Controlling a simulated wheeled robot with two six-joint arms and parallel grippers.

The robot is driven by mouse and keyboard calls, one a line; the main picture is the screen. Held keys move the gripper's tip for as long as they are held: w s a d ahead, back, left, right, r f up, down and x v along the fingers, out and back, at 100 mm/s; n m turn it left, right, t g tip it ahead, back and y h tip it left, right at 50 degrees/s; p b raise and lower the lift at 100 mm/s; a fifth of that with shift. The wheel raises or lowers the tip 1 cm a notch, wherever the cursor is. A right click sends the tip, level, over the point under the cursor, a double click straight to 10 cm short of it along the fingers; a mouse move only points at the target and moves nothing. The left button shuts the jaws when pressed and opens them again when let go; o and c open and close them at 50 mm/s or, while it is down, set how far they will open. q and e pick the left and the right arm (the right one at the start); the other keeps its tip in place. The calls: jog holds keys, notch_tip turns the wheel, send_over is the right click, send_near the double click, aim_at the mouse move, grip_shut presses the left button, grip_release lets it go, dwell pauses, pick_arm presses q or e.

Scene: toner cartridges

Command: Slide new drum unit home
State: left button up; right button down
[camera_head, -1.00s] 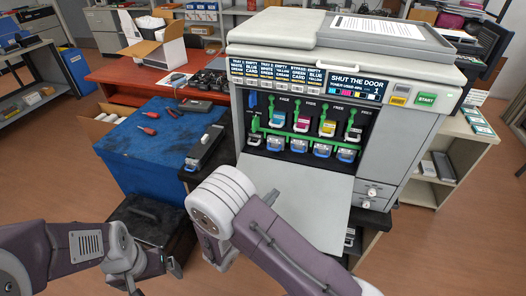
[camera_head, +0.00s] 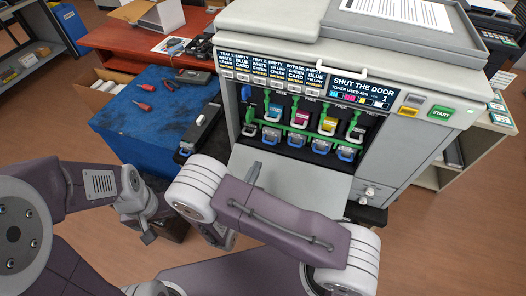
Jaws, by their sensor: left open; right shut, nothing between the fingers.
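The printer (camera_head: 408,150) stands with its front door (camera_head: 285,184) folded down. Inside is a row of coloured toner cartridges (camera_head: 302,114) with green levers, above a row of blue-handled units (camera_head: 296,141). I cannot tell which is the new drum unit or how deep each one sits. A long black unit with a white part (camera_head: 201,130) lies at the blue table's right edge. My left gripper (camera_head: 148,232) is open and empty, low beside the blue table.
The blue table (camera_head: 150,120) holds red-handled tools (camera_head: 145,106) and a small dark item. A red desk (camera_head: 120,38) with a cardboard box stands behind. Wooden floor is open at the right.

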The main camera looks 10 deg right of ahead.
jog(key=b+x, duration=0.1)
jog(key=x, duration=0.6)
jog(key=shift+w+d+r+b, duration=0.1)
jog(key=shift+w+d+b, duration=0.25)
jog(key=shift+w, duration=0.2)
pick_arm(q)
jog(key=shift+f, duration=0.7)
pick_arm(e)
jog(key=shift+w+d, duration=0.1)
jog(key=shift+w+d, duration=0.1)
jog(key=shift+w, duration=0.05)
